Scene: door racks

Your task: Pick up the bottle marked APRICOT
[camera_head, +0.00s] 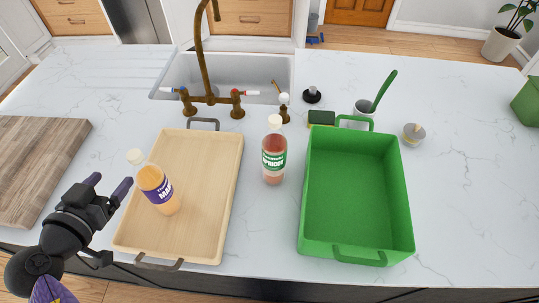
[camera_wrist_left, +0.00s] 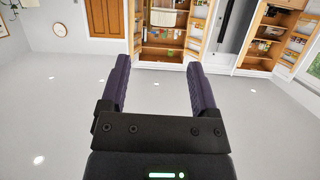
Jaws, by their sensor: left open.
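The bottle marked APRICOT (camera_head: 273,158) stands upright on the white counter, between the wooden tray and the green bin. It has a white cap, a green label and reddish contents. A second bottle (camera_head: 156,187), with a purple label partly reading "MA", stands on the wooden tray (camera_head: 208,160). My left gripper (camera_head: 107,186) is open and empty at the lower left of the head view, left of the second bottle and apart from it. In the left wrist view its two dark fingers (camera_wrist_left: 160,85) are spread with nothing between them. My right gripper is not in view.
The green bin (camera_head: 357,190) stands empty right of the APRICOT bottle. A sink (camera_head: 265,75) with a brass faucet (camera_head: 203,60) lies behind. A cutting board (camera_head: 35,160) is at left.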

